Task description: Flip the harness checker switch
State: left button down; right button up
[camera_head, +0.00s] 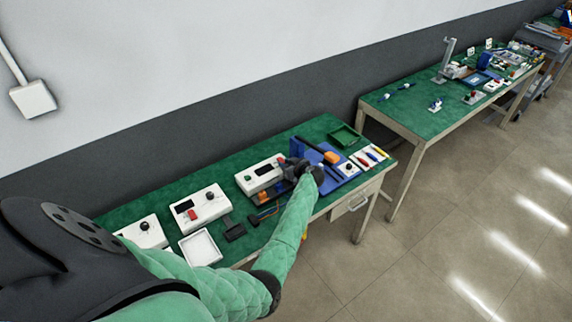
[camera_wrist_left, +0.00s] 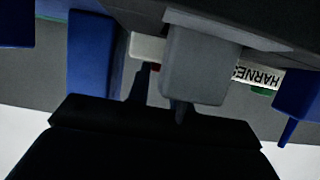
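The harness checker seems to be the white box (camera_head: 259,177) with a small dark display on the near table. In the left wrist view a white strip with upside-down lettering "HARNE…" (camera_wrist_left: 262,77) shows at the right, partly covered. My left gripper (camera_head: 300,172) is at the box's right end, beside the blue fixture (camera_head: 325,160). In the wrist view its dark finger parts (camera_wrist_left: 162,95) are close to the white panel, but their gap and any contact are unclear. The switch cannot be made out. My right gripper is not in view.
White boxes with knobs (camera_head: 202,205) and a white tray (camera_head: 200,248) are to the left. A green tray (camera_head: 343,137) and a white tool holder (camera_head: 369,158) are to the right. Blue fixture parts (camera_wrist_left: 90,55) are close around the wrist. Wires lie in front of the box.

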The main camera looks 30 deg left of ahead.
pick_arm(q)
jog(key=shift+r, duration=0.1)
jog(key=shift+w+r+g+h, duration=0.15)
jog(key=shift+r+g+h, duration=0.15)
jog(key=shift+h, duration=0.4)
jog(key=shift+a+r+h, duration=0.15)
jog(key=shift+a+h, duration=0.15)
jog(key=shift+h, duration=0.6)
jog(key=c, duration=1.2)
grip_release()
jog(key=shift+c, duration=0.2)
